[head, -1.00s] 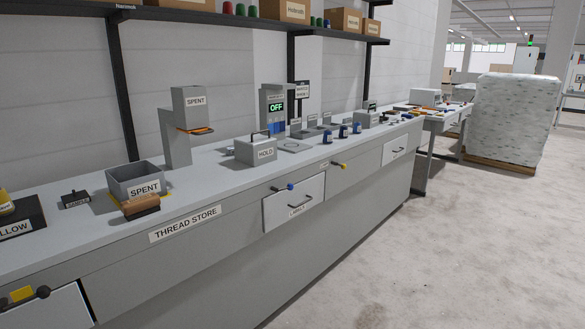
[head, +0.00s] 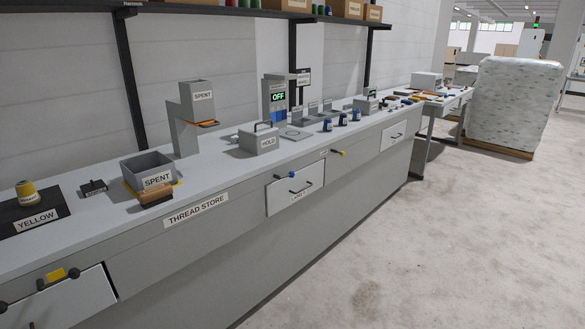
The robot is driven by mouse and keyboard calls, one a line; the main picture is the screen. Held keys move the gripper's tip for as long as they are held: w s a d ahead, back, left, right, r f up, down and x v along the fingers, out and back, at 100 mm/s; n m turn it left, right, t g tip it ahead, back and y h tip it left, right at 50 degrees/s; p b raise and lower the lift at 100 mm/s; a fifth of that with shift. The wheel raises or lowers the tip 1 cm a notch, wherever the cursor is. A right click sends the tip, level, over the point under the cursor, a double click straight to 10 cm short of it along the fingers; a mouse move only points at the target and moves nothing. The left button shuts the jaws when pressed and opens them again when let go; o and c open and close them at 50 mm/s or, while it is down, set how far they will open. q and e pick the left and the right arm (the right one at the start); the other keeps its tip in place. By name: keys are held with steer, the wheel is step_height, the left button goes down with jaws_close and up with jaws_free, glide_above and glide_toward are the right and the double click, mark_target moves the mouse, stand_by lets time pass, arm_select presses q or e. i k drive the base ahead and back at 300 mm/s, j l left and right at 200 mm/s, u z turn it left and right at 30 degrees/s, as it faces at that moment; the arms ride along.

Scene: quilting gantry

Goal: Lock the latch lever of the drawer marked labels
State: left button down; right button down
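A pale drawer front (head: 283,199) sits in the front face of the long grey counter, about mid-picture. It has a dark handle (head: 300,188) and a small label (head: 299,196) that seems to read LABELS but is blurred. A latch lever with a blue knob (head: 292,174) sits at its top edge, its arm lying roughly level and pointing right from a dark pivot. I cannot tell whether the drawer is fully shut. Neither gripper is in view.
Another lever with a yellow knob (head: 342,153) is farther right, near a second drawer (head: 394,137). The floor (head: 400,250) in front is clear.

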mark_target(291, 174)
steer(key=i+u, duration=0.2)
steer(key=i, duration=0.3)
steer(key=i+u, duration=0.15)
steer(key=i, duration=0.35)
steer(key=i+l+u, duration=0.2)
steer(key=i, duration=0.3)
steer(key=i+u, duration=0.2)
steer(key=i, duration=0.25)
steer(key=l, duration=0.05)
